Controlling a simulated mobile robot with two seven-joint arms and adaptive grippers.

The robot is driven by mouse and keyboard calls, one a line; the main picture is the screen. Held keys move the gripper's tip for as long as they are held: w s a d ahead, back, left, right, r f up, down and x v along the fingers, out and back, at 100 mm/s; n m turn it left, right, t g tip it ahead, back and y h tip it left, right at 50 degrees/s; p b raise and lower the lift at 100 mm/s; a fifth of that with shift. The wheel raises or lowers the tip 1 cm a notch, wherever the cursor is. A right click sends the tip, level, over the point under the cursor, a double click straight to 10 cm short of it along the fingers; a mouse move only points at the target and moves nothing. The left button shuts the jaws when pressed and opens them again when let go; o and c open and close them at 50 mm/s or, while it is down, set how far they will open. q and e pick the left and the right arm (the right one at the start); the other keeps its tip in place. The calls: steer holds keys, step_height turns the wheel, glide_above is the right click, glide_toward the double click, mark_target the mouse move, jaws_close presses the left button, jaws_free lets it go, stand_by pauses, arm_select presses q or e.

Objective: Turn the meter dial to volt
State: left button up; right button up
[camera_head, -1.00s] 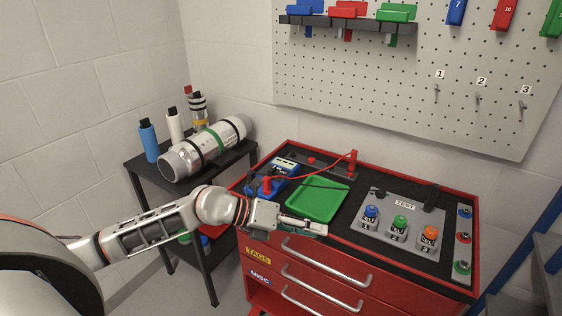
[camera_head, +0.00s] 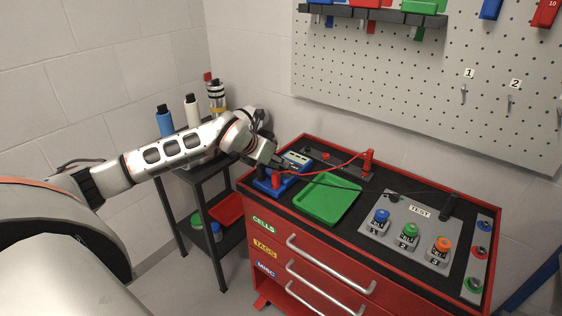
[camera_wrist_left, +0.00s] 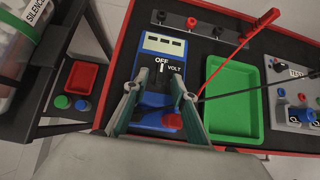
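The blue meter (camera_wrist_left: 160,62) lies at the left end of the cabinet top, labelled OFF and VOLT in the left wrist view. It also shows in the head view (camera_head: 270,185), partly hidden by my left gripper. Its dial (camera_wrist_left: 179,89) is black with a white pointer mark that looks turned toward OFF. My left gripper (camera_wrist_left: 160,85) is open, its two fingers over the meter on either side of the dial. In the head view my left gripper (camera_head: 284,162) is above the meter. Whether the fingers touch the dial cannot be told. My right gripper is not in view.
A red probe (camera_head: 368,162) and a black probe (camera_head: 449,206) have leads running to the meter. A green tray (camera_head: 328,200) lies right of the meter. The TEST panel (camera_head: 405,250) with several coloured cells is farther right. A dark side table stands left of the cabinet.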

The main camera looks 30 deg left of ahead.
arm_select(q)
steer(key=shift+x, duration=1.4)
steer(key=shift+d, duration=0.1)
jaws_close()
